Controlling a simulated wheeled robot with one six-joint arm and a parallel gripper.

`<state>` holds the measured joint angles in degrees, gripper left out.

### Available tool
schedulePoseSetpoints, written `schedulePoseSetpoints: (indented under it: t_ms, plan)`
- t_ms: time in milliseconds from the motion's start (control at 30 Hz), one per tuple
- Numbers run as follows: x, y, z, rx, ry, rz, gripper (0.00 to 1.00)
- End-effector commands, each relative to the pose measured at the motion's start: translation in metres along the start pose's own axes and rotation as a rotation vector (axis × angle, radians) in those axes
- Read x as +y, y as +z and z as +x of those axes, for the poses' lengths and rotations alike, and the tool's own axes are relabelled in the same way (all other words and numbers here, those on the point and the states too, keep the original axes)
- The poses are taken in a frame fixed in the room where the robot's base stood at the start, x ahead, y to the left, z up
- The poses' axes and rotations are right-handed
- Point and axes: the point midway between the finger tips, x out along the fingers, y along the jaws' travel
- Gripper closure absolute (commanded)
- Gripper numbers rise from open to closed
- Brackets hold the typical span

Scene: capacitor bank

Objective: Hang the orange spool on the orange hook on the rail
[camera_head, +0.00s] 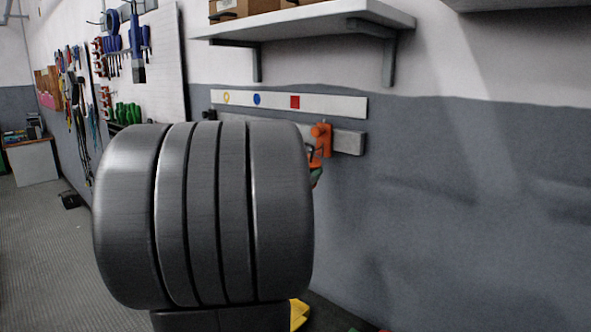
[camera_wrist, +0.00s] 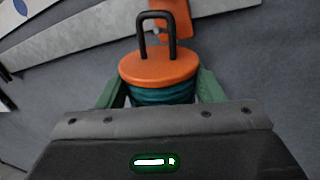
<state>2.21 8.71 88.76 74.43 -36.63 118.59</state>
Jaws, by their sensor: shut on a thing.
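The orange spool (camera_wrist: 160,66) has an orange flange, teal winding and a black wire loop that stands up from the flange. My gripper (camera_wrist: 161,88) is shut on it, with a green finger on each side of the winding. In the head view only a sliver of the spool (camera_head: 312,158) shows, as my dark arm hides the rest and most of the gripper. The orange hook (camera_head: 322,138) is on the grey rail (camera_head: 348,142), right beside the spool in that view. In the wrist view, the orange hook (camera_wrist: 178,14) is partly behind the loop. I cannot tell whether they touch.
A white label strip (camera_head: 330,104) with a yellow mark, a blue dot and a red square is above the rail. A bracketed shelf (camera_head: 300,22) with boxes juts out higher up. Tools hang on a pegboard at left. The wall right of the rail is clear.

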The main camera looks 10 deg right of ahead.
Motion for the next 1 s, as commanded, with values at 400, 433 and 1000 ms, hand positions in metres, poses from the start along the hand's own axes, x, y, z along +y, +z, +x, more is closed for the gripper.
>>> schedulePoseSetpoints:
  t_ms: [400,433,1000]
  plan:
    - [-0.008,-0.01,0.021,-0.001,-0.001,0.001,0.67]
    - [-0.008,-0.01,0.022,-0.001,0.0,0.001,0.67]
    - [-0.009,-0.011,0.024,0.0,0.0,0.0,0.67]
